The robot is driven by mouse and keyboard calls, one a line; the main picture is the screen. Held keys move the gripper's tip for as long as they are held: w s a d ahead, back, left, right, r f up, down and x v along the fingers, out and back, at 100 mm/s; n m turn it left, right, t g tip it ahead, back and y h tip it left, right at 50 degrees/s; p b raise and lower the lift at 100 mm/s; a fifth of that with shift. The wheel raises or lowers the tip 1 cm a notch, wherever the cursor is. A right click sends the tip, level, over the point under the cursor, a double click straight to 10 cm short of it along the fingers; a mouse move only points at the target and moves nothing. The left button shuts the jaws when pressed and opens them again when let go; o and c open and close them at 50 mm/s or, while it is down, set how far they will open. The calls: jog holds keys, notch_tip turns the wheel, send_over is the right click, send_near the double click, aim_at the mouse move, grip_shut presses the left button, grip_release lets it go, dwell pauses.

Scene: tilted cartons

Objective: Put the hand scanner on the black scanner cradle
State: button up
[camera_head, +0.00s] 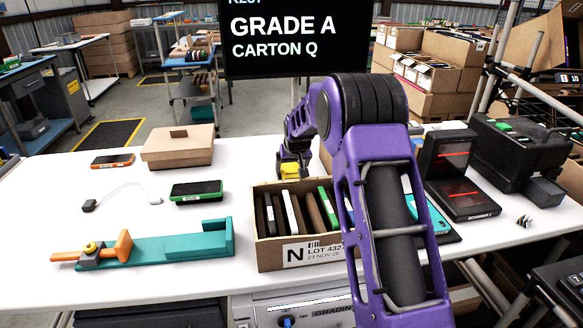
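My gripper (293,165) is at the end of the purple arm, low behind the lot carton. Its fingers are small and partly hidden, and I cannot tell whether they are open or shut. A small yellow piece (290,170) shows at the fingertips; I cannot tell whether it is part of the gripper or an object. A black stand with red light lines (466,200), labelled as a scanner, is on the right of the table. I cannot tell whether it is the scanner cradle. No hand scanner can be made out clearly; my arm hides part of the table.
The lot carton (285,252) holds several upright devices. A teal fixture with an orange handle (170,248), a green phone (196,190), an orange phone (113,160) and a brown box (178,145) are left. A black case (515,150) is right.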

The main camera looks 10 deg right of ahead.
jog(key=shift+o, duration=0.5)
jog(key=shift+s+r, duration=0.1)
jog(key=shift+r, duration=0.4)
jog(key=p+v, duration=0.1)
jog(key=v, duration=1)
jog(key=shift+s, duration=0.15)
jog(key=shift+r, duration=0.15)
